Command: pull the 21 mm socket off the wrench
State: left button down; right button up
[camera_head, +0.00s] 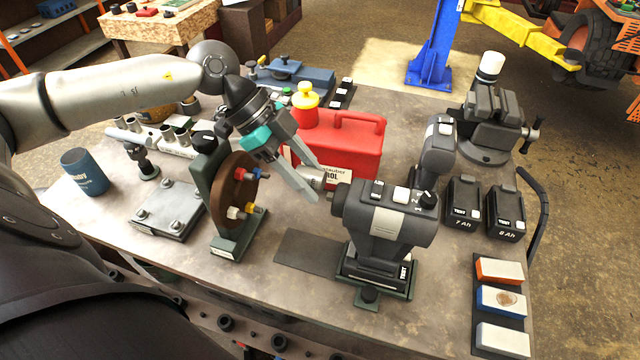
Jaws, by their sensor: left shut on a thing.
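The impact wrench (388,218) is dark grey and stands upright on its battery in a green stand at the middle of the table. Its nose points left. A silvery socket (313,178) is at the wrench's nose, partly hidden by fingers. My left gripper (318,184) reaches down from the upper left and is shut on this socket. I cannot tell whether the socket is still seated on the wrench's drive. Its size marking is not readable. My right gripper is not in view.
A red petrol can (345,145) stands close behind the gripper. A brown disc on a green stand (236,184) is just left. A second tool (436,155), two batteries (464,201) and a vise (488,120) are at right. A socket rail (170,140) is at left.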

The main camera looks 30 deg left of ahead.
aim_at(309, 171)
pick_arm(q)
jog(key=shift+r+p, duration=2.5)
jog(key=shift+r, duration=0.35)
jog(key=shift+f, duration=0.15)
